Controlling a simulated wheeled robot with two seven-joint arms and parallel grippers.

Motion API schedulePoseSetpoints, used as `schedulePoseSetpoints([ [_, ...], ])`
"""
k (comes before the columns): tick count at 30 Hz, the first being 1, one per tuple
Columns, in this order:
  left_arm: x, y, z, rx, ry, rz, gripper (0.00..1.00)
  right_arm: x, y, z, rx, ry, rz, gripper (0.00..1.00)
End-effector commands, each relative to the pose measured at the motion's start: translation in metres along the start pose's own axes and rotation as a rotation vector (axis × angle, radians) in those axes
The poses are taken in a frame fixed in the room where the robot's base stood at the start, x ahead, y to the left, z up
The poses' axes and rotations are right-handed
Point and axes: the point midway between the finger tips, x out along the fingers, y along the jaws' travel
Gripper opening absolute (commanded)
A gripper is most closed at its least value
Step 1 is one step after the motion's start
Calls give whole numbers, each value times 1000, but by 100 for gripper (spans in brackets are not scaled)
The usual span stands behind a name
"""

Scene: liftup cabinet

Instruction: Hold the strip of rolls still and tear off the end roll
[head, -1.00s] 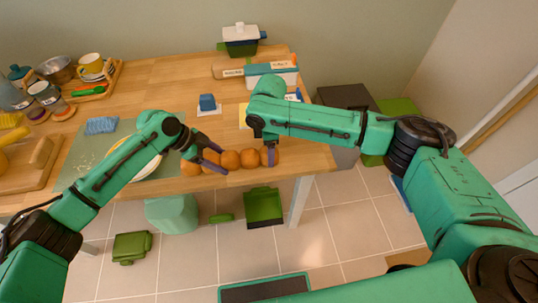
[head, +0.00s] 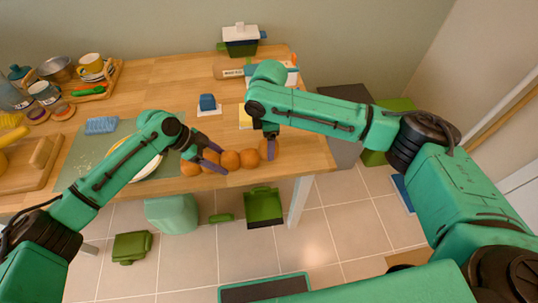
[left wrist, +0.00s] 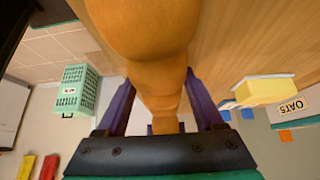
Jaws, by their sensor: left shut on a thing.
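The strip of rolls is a row of several orange-brown rolls (head: 230,160) near the table's front edge. My left gripper (head: 213,155) is shut around the strip towards its left end. In the left wrist view the strip (left wrist: 150,85) runs between its purple fingers. My right gripper (head: 271,148) is at the right end roll (head: 265,149), with a purple finger against its right side. The end roll sits slightly higher than its neighbour, tilted up. I cannot tell whether they are still joined. The right gripper's other finger is hidden.
A plate (head: 145,165) on a green mat (head: 85,155) lies under my left arm. A blue block (head: 207,102) and a yellow item (head: 245,117) stand behind the rolls. A cutting board (head: 38,165) is at the left. The table middle is clear.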

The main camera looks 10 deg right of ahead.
Motion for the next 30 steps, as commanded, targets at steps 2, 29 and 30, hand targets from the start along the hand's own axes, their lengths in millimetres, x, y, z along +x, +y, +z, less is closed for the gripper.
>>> schedulePoseSetpoints([
  [2,0,0,0,1,1,-1,0,-6,0,0,0,0,0,0],
  [29,0,0,0,0,0,0,100,-37,0,0,0,0,0,0],
  [30,0,0,0,0,0,0,100,-37,0,0,0,0,0,0],
])
